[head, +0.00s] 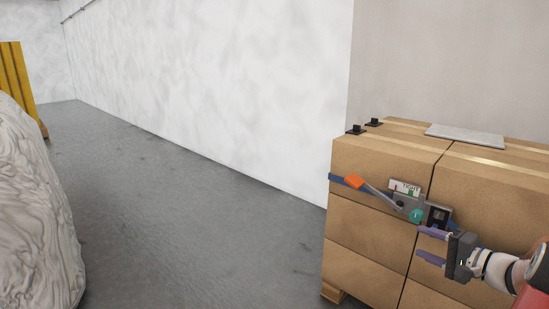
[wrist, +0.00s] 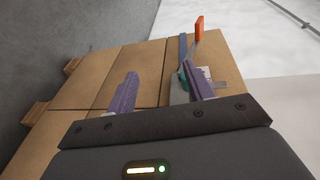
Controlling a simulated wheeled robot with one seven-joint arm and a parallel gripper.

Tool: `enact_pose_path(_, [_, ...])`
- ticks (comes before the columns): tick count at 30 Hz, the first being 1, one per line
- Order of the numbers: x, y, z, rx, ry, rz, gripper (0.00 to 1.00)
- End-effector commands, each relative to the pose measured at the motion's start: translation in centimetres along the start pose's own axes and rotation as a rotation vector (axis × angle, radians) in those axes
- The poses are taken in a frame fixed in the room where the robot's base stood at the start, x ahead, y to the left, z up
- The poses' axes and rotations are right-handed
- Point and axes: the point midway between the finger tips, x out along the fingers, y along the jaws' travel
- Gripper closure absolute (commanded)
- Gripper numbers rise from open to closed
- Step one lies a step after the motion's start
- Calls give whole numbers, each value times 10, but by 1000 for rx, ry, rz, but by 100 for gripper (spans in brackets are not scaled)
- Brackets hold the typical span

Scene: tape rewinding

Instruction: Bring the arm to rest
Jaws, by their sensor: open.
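My gripper (head: 432,246) is at the lower right of the head view, in front of the stacked cartons (head: 372,197). Its two purple fingers are apart with nothing between them; they also show in the wrist view (wrist: 160,92). Just above and left of the fingers is a ratchet device (head: 408,203) with a teal knob (head: 416,215), on a blue strap (head: 345,180) around the cartons. Its lever has an orange handle (head: 355,182) pointing up and left. In the wrist view one finger partly hides the device. I cannot tell whether that finger touches it.
The cartons stand on a wooden pallet (head: 333,293) against a white wall (head: 250,90). A grey slab (head: 465,135) and black clips (head: 356,130) lie on top. A pale wrapped bulk (head: 30,210) is at the left. The grey floor (head: 180,210) between is clear.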

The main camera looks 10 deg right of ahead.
Motion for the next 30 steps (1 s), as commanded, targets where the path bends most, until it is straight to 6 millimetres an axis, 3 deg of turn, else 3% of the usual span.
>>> enact_pose_path(1, [20,-21,35,-33,-81,73,48])
enact_pose_path(3, [39,-34,86,-76,-188,192,48])
enact_pose_path(6, [51,-48,159,-162,-320,375,48])
enact_pose_path(8, [49,-53,199,-227,-382,481,48])
enact_pose_path(12, [28,-62,274,-415,-470,700,48])
enact_pose_path(15, [4,-67,313,-574,-490,823,48])
enact_pose_path(18, [-23,-72,338,-745,-479,911,48])
enact_pose_path(21, [-45,-77,352,-901,-446,958,48])
enact_pose_path(25, [-64,-82,359,-1046,-401,976,48])
enact_pose_path(30, [-74,-83,360,-1126,-369,978,48])
